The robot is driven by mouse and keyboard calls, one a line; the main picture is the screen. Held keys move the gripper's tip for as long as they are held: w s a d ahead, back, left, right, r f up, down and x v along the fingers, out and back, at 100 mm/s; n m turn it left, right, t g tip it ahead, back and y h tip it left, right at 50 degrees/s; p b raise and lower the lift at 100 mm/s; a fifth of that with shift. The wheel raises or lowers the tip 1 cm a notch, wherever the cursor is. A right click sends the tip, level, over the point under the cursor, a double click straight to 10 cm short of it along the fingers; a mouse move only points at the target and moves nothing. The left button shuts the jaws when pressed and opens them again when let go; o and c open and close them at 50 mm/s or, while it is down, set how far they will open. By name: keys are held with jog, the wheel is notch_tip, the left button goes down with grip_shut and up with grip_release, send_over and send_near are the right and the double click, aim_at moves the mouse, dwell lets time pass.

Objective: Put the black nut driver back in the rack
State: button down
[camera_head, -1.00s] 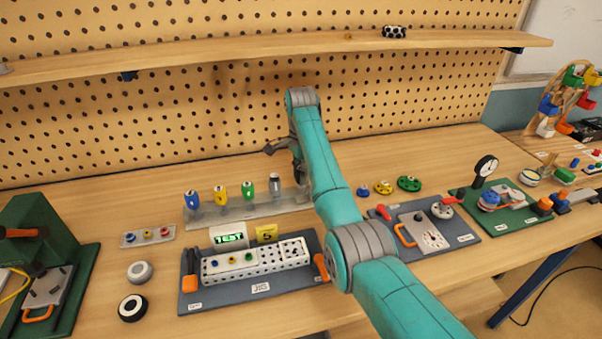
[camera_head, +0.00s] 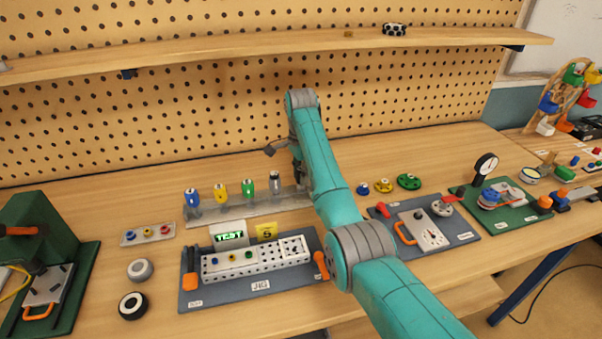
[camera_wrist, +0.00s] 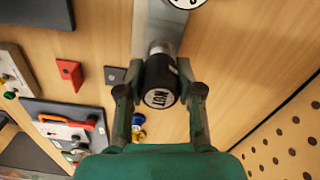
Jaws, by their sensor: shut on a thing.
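The black nut driver (camera_wrist: 161,82), with a white end label reading NUT, is held between the two fingers of my gripper (camera_wrist: 159,88) in the wrist view. Its metal shank (camera_wrist: 158,48) points toward the grey rack (camera_wrist: 153,28); I cannot tell whether the tip is seated in it. In the head view the rack (camera_head: 225,213) is a long clear-grey strip holding blue (camera_head: 192,198), yellow (camera_head: 220,191), green (camera_head: 248,186) and grey (camera_head: 276,182) drivers. My gripper is at the rack's right end there, mostly hidden behind my arm, and the black driver is hidden.
The jig board (camera_head: 252,287) lies in front of the rack. The pegboard wall (camera_head: 190,125) and shelf (camera_head: 240,58) are behind. Bare table lies between rack and wall.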

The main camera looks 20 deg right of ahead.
jog(key=shift+s+f, duration=0.1)
jog(key=shift+f, duration=1.25)
dwell(1.7)
jog(key=c, duration=0.9)
grip_release()
jog(key=shift+r, duration=0.2)
jog(key=shift+r, duration=2.7)
jog(key=shift+o, duration=0.2)
jog(key=o, duration=0.5)
jog(key=shift+f, duration=0.2)
